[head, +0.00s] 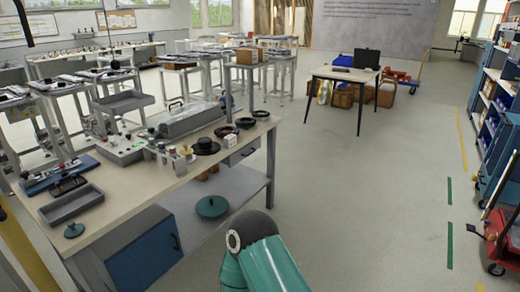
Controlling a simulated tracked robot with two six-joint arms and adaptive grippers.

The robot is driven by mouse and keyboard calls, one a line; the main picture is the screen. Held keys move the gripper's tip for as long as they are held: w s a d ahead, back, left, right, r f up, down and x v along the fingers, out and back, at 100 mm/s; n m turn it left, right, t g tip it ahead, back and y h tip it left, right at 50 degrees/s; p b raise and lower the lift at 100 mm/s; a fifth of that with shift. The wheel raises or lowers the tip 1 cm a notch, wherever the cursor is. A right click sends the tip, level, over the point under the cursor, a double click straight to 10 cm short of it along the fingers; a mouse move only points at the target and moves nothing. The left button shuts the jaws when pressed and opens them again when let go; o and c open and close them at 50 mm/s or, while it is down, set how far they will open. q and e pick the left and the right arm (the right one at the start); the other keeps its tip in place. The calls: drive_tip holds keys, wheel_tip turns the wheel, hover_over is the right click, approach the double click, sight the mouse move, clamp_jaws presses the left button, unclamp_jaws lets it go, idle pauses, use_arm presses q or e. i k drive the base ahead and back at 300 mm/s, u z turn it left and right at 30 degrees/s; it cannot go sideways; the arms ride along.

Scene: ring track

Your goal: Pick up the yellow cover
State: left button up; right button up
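A small pale-yellow piece (186,150) sits on the workbench (112,205) among small parts, left of a black round part (206,146). It is too small to tell whether it is the yellow cover. No other clear yellow cover shows. A teal link of my own arm rises at the bottom middle, in front of the bench. Neither of my grippers is in view.
The bench also holds grey trays (72,204), black rings (226,131) and a white cube (230,141). A teal lid (211,207) lies on its lower shelf. Open floor (350,210) lies right of the bench; a blue shelf rack (490,110) stands far right.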

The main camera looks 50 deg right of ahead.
sight(185, 152)
drive_tip(key=z, duration=0.4)
drive_tip(key=k, duration=0.9)
drive_tip(key=z, duration=0.6)
drive_tip(key=i, duration=1.15)
drive_tip(key=z, duration=0.4)
drive_tip(key=i, duration=1.3)
drive_tip(key=u, duration=0.45)
drive_tip(key=i, duration=0.9)
drive_tip(key=u, duration=0.6)
drive_tip(key=k, duration=0.7)
drive_tip(key=u, duration=0.05)
